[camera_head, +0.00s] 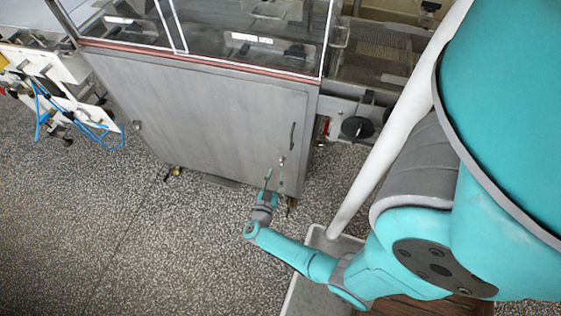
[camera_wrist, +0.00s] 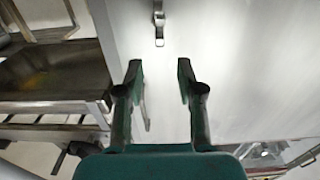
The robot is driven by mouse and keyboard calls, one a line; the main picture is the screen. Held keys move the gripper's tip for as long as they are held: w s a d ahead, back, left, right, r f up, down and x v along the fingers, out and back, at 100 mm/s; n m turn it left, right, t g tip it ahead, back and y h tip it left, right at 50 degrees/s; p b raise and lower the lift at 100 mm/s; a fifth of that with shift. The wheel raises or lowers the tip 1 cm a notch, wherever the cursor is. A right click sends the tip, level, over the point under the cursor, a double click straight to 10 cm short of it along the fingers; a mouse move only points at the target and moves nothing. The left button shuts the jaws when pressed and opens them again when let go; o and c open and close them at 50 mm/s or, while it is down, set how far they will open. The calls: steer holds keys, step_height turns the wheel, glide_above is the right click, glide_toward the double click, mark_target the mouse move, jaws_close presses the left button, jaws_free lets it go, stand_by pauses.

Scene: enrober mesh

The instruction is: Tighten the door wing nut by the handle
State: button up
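The grey metal door (camera_head: 200,115) fills the front of the machine in the head view. Its dark upright handle (camera_head: 291,136) is near the right edge, with the small wing nut (camera_head: 281,160) just below it. My gripper (camera_head: 274,180) is in front of the door's lower right, a little below the wing nut in the picture. In the wrist view, which looks upside down, my gripper (camera_wrist: 160,75) is open with nothing between its fingertips. The wing nut (camera_wrist: 158,22) shows beyond the fingertips, apart from them. The handle (camera_wrist: 146,108) shows beside the left finger.
A conveyor section with a black knob (camera_head: 357,127) adjoins the door on the right. Clear panels (camera_head: 250,35) stand above the door. A white unit with blue hoses (camera_head: 60,85) is at the left. The speckled floor (camera_head: 150,240) in front is mostly clear.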

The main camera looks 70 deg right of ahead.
mark_target(281, 161)
steer(key=shift+w+d, duration=0.15)
steer(key=shift+d, duration=1.6)
steer(key=shift+w+d, duration=0.15)
steer(key=shift+d, duration=1.55)
jaws_close()
